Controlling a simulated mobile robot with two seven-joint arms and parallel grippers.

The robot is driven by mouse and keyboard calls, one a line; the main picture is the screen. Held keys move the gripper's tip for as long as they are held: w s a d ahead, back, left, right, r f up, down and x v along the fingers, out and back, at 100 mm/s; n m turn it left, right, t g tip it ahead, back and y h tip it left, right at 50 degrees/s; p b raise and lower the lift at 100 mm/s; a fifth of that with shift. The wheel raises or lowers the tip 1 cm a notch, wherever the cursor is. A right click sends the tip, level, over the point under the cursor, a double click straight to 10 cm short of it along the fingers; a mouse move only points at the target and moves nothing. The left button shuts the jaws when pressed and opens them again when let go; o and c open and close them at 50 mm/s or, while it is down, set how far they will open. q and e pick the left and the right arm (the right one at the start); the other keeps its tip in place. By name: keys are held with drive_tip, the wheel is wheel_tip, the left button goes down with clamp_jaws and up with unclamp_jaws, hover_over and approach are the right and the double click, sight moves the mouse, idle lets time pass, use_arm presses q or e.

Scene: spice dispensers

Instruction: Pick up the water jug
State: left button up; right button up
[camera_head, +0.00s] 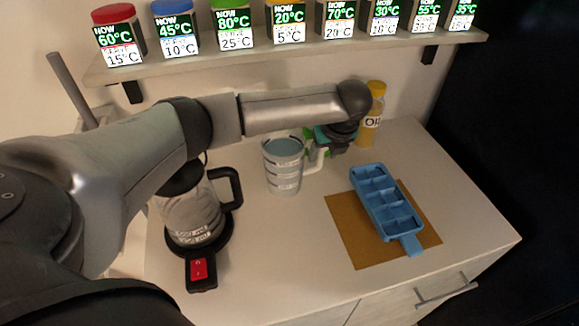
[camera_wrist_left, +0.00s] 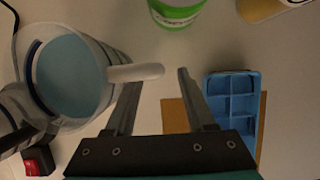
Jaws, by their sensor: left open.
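The water jug (camera_head: 283,168) stands upright on the counter, clear-walled with dark bands and pale blue water inside. Its white handle (camera_head: 316,160) points right, toward my left gripper (camera_head: 332,150). In the left wrist view the jug (camera_wrist_left: 72,75) fills the left side, and its handle (camera_wrist_left: 135,73) reaches across in front of the left fingertip toward the gap between the fingers. My left gripper (camera_wrist_left: 158,80) is open and empty, at the handle's side of the jug. Whether a finger touches the handle I cannot tell. My right gripper is not in view.
A coffee maker with a glass pot (camera_head: 192,215) stands at left. A blue ice tray (camera_head: 385,205) lies on a brown mat (camera_head: 350,235) at right. An oil bottle (camera_head: 371,115) and a green-and-white container (camera_wrist_left: 177,14) stand behind. A shelf (camera_head: 200,62) with spice dispensers hangs above.

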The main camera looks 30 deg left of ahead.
sight(322, 157)
use_arm(q)
drive_tip(key=b+x, duration=0.1)
drive_tip(key=x, duration=0.3)
drive_tip(key=shift+f, duration=0.25)
drive_tip(key=shift+r, duration=0.1)
clamp_jaws()
drive_tip(key=shift+w+a+r, duration=0.1)
idle(1.0)
